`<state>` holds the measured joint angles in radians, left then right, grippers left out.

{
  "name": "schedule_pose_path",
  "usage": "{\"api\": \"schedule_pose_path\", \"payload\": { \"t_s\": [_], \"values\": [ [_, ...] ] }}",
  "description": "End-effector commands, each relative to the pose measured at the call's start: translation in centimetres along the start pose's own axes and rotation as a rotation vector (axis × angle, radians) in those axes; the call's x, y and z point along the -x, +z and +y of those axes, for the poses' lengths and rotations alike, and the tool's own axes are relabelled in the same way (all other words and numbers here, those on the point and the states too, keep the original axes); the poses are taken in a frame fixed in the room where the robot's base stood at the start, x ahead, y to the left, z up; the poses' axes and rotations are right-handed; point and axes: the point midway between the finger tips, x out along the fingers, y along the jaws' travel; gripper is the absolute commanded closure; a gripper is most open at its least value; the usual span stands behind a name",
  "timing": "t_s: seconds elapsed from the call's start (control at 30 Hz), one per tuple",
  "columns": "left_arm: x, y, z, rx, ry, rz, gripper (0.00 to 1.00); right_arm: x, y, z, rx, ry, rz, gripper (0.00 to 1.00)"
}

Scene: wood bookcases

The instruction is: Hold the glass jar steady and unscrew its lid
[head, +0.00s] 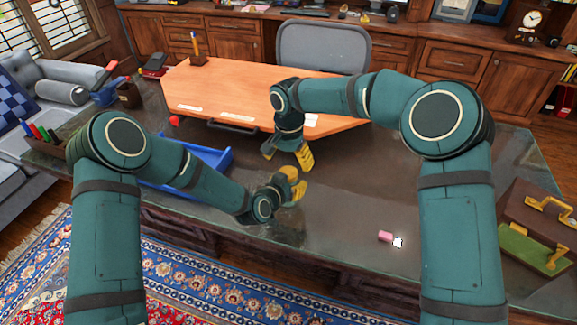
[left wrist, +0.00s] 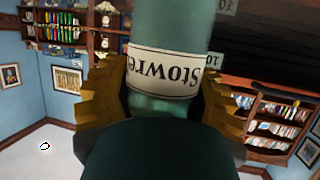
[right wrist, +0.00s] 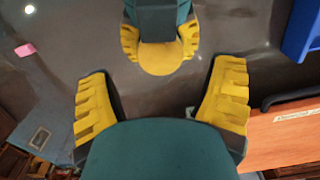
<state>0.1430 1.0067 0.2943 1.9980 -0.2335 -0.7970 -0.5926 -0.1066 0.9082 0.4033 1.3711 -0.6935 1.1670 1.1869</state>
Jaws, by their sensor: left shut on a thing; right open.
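The glass jar (left wrist: 165,109) is bluish green, with a white label reading "Stowre" upside down in the left wrist view. My left gripper (head: 296,189) is shut around it, with a yellow finger on each side. The round yellow lid (right wrist: 160,60) faces up in the right wrist view, between the left gripper's fingers, and shows small in the head view (head: 288,173). My right gripper (head: 287,157) is open and empty, pointing down just above and behind the lid. The lid is ahead of its spread fingertips, apart from them. The jar's body is mostly hidden in the head view.
A blue tray (head: 222,160) lies left of the grippers on the dark desk (head: 330,215). An orange board (head: 225,85) lies behind them. A small pink object (head: 385,236) lies at the front right. A brown-and-green box (head: 515,240) stands at the right edge. The desk's right-middle is clear.

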Motion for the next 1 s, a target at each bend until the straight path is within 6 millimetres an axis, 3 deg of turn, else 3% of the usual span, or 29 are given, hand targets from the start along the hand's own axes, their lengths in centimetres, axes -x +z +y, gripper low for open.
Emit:
{"api": "schedule_pose_path", "payload": {
  "t_s": [0.2,0.33,0.8,1.0],
  "values": [
    [0.0,-0.1,0.0,0.000,0.000,0.001,1.00,2.4,-0.1,0.0,-0.198,-0.001,-0.001,0.18],
    [0.0,-0.1,0.0,0.000,0.000,0.001,1.00,2.7,0.0,0.0,-0.267,0.001,-0.003,0.18],
    [0.0,-0.1,0.0,0.000,0.000,0.001,1.00,-3.4,0.0,0.0,-0.276,0.002,-0.005,0.18],
    [0.0,-0.1,0.0,0.000,0.000,0.001,1.00,-4.7,0.1,0.0,-0.275,0.000,-0.004,0.18]
  ]
}}
